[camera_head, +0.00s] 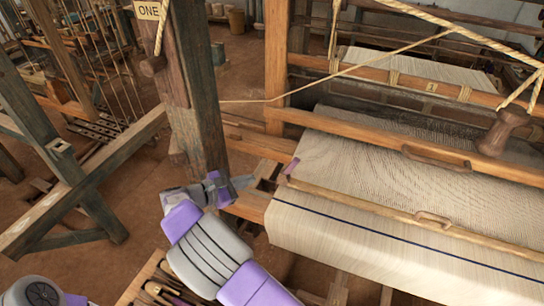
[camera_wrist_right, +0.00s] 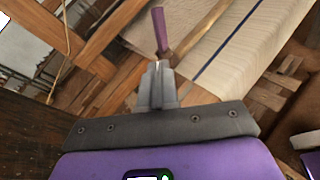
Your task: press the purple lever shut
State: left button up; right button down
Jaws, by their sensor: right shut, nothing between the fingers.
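The purple lever (camera_wrist_right: 160,30) stands up just beyond my right fingertips in the right wrist view, near the left edge of the cream cloth. In the head view only a small purple piece (camera_head: 291,166) of it shows, at the cloth's left edge by the end of the wooden bar. My right gripper (camera_head: 247,182) is shut and empty, to the left of the lever and in front of the dark post. Its closed fingers also show in the right wrist view (camera_wrist_right: 157,70), apart from the lever as far as I can tell. My left gripper is out of view.
The cream cloth (camera_head: 350,235) with a dark blue stripe fills the right side. A wooden bar (camera_head: 370,207) with a handle lies across it. A thick dark post (camera_head: 195,95) stands close behind my right gripper. A cord (camera_head: 340,72) slants across above. Tools lie in a wooden tray at the bottom.

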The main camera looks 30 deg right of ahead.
jog(key=p, duration=0.1)
send_near(290, 166)
jog(key=x, duration=0.5)
jog(key=shift+d+r, duration=0.1)
jog(key=shift+d, duration=0.2)
jog(key=shift+w+d+f, duration=0.2)
jog(key=shift+d+f, duration=0.1)
jog(key=shift+d, duration=0.35)
jog(key=shift+a, duration=0.1)
